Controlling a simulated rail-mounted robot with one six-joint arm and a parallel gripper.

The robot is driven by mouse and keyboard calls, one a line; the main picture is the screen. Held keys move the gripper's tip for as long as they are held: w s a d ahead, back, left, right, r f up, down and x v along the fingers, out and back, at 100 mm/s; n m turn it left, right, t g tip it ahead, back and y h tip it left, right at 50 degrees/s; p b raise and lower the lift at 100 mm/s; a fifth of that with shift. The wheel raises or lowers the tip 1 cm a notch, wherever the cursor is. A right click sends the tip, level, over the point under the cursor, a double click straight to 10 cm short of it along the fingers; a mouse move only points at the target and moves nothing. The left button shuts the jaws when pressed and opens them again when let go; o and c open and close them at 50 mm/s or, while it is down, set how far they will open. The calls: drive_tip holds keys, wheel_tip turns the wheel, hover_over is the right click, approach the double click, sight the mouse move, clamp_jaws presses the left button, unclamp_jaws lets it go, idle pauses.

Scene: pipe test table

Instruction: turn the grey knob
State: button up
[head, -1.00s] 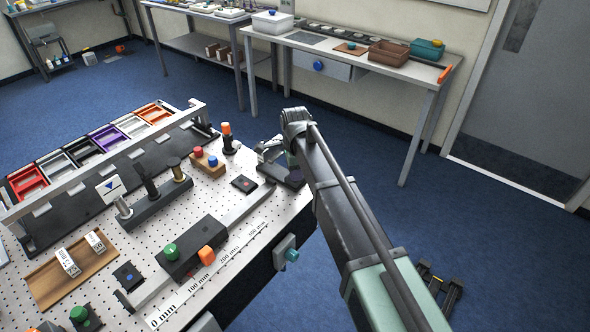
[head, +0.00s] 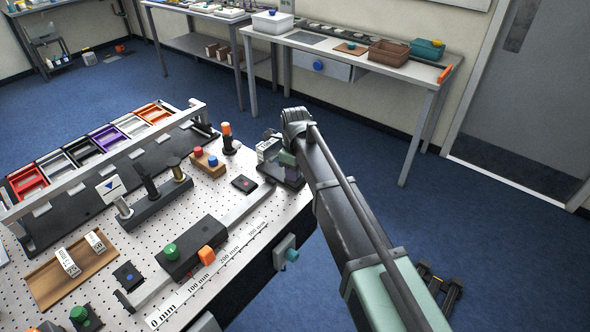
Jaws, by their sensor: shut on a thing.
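My gripper (head: 270,149) is at the far right corner of the perforated table (head: 226,196), low over a dark base there. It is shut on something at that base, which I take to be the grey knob. The knob itself is hidden by the gripper and my arm, so I cannot make out its shape or its angle.
A post with an orange top (head: 227,138) stands just left of the gripper. A wooden block with red and blue buttons (head: 206,161) is farther left. A slide rail with an orange handle (head: 207,256) runs along the front.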

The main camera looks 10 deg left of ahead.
idle(0.4)
drive_tip(key=o, duration=0.9)
drive_tip(key=shift+r, duration=0.1)
wheel_tip(320, 180, up, 11)
drive_tip(key=p, duration=1.1)
drive_tip(key=shift+f, duration=0.2)
